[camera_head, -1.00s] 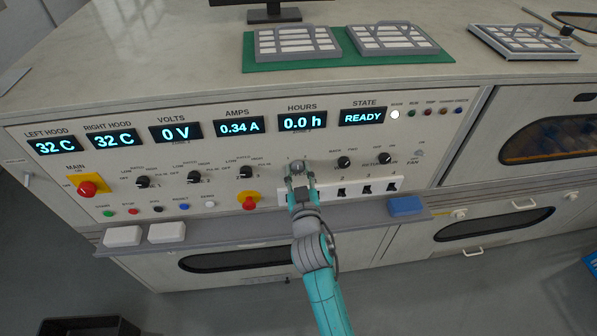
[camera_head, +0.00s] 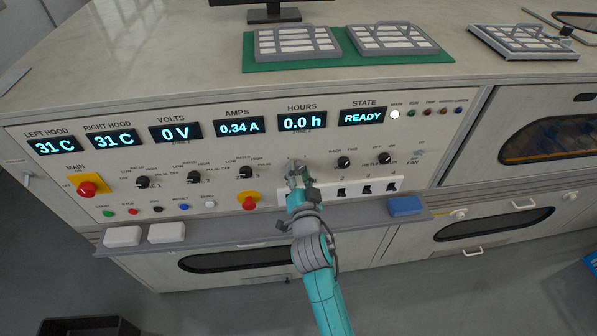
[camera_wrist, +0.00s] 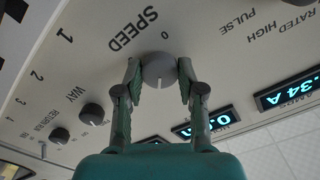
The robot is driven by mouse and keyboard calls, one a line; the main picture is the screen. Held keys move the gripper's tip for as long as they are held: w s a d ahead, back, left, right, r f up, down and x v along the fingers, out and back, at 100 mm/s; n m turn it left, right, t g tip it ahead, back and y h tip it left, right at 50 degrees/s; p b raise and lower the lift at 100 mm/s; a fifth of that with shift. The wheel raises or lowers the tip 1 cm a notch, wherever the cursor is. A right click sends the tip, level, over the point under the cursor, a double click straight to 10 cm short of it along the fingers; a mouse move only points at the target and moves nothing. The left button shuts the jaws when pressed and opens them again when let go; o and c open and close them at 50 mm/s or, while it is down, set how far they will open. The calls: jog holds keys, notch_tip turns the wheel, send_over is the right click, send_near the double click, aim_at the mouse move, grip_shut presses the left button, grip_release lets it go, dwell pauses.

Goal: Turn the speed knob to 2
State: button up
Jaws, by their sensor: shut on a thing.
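The speed knob (camera_wrist: 159,70) is a round grey knob on the sloped panel, with the word SPEED and a 0 beside it in the wrist view. A pale line on its face points down in that picture, away from the 0. The other scale numbers cannot be made out. My gripper (camera_wrist: 158,75) is shut on the knob, one finger on each side. In the head view, my gripper (camera_head: 295,168) is at the panel below the HOURS display and mostly hides the knob.
Two black knobs (camera_head: 344,162) (camera_head: 385,158) sit right of my gripper. Black switches (camera_head: 341,191) line the strip below. A yellow-based red knob (camera_head: 249,201) is close on the left. A ledge (camera_head: 340,216) with a blue block (camera_head: 405,206) runs beneath.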

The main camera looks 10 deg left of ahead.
jog(key=shift+f+m, duration=0.15)
jog(key=shift+m, duration=0.15)
jog(key=o, duration=1.1)
jog(key=shift+o, duration=0.2)
jog(key=v, duration=1.2)
